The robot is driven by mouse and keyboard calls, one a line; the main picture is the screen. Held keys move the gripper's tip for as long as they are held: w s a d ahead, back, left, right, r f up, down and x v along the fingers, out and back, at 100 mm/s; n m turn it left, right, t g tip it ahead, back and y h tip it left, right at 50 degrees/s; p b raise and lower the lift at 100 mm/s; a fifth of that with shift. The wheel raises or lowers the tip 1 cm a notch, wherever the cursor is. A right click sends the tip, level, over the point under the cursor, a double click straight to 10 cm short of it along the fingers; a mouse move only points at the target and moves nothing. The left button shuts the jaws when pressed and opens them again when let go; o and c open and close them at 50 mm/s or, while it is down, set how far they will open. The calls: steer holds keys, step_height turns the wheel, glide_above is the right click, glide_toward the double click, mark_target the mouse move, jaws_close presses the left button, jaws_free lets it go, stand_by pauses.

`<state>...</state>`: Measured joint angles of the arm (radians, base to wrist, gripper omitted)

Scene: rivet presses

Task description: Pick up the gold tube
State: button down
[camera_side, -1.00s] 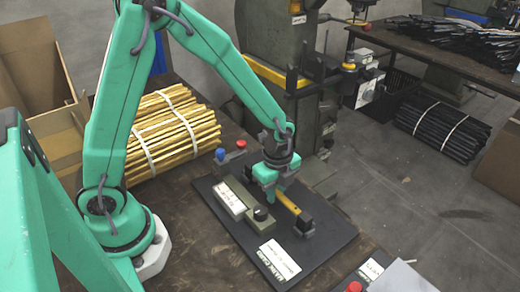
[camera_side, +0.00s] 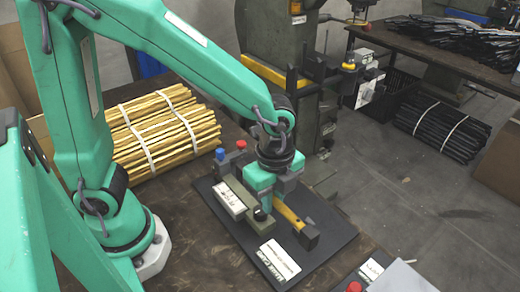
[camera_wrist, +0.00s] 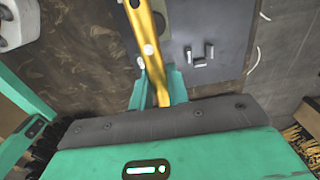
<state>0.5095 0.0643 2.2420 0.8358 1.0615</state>
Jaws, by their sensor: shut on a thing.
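The gold tube (camera_side: 290,214) slants down to the right from my gripper, with a dark grey block (camera_side: 308,238) at its lower end. My gripper (camera_side: 264,200) is shut on the tube near its upper end, over the black board. In the wrist view, the gold tube (camera_wrist: 146,38) runs up from between the teal jaws of my gripper (camera_wrist: 160,88) and leaves the picture at the top. The jaws hide part of the tube. I cannot tell its exact height above the board.
A bundle of yellow rods (camera_side: 160,130) lies left. A press (camera_side: 290,70) stands behind.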

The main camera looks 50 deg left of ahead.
steer(key=shift+s+d+r, duration=0.3)
steer(key=shift+s+d, duration=0.05)
steer(key=shift+d, duration=0.05)
steer(key=shift+w, duration=0.1)
stand_by(0.3)
